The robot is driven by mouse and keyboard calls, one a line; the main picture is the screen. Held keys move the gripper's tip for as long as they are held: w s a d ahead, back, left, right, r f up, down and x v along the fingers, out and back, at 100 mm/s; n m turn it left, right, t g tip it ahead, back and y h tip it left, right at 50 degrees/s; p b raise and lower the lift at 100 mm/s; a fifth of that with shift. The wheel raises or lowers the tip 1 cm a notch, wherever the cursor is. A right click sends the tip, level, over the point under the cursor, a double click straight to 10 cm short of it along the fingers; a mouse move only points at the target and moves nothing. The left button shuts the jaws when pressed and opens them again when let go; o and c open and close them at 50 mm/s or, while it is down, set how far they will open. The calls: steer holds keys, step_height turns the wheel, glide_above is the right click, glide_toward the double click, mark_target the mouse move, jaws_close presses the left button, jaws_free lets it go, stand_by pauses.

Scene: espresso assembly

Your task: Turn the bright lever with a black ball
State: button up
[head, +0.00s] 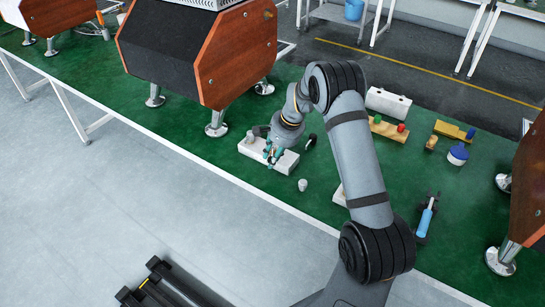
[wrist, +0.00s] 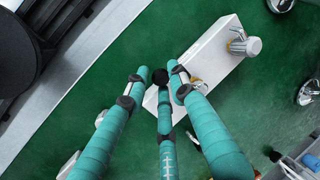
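A white block (wrist: 212,62) lies on the green table and shows in the head view (head: 286,163) below my gripper. A black ball (wrist: 160,77) shows between my fingertips; the lever's bright shaft is hidden or too small to make out. My gripper (wrist: 158,76) has teal fingers that point at the ball, with visible gaps on the left and right of it. I cannot tell whether the third finger touches it. In the head view my gripper (head: 270,152) is over the front of the block. A metal fitting (wrist: 242,44) stands on the block's far part.
A small pale cup (head: 303,185) stands right of the block. A white box (head: 388,103), a blue-topped item (head: 457,154) and a blue tool (head: 426,217) lie further right. A large wood-sided machine (head: 238,55) stands behind on metal feet. Green table (head: 335,215) is bare near the front edge.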

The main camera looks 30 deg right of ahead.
jaws_close()
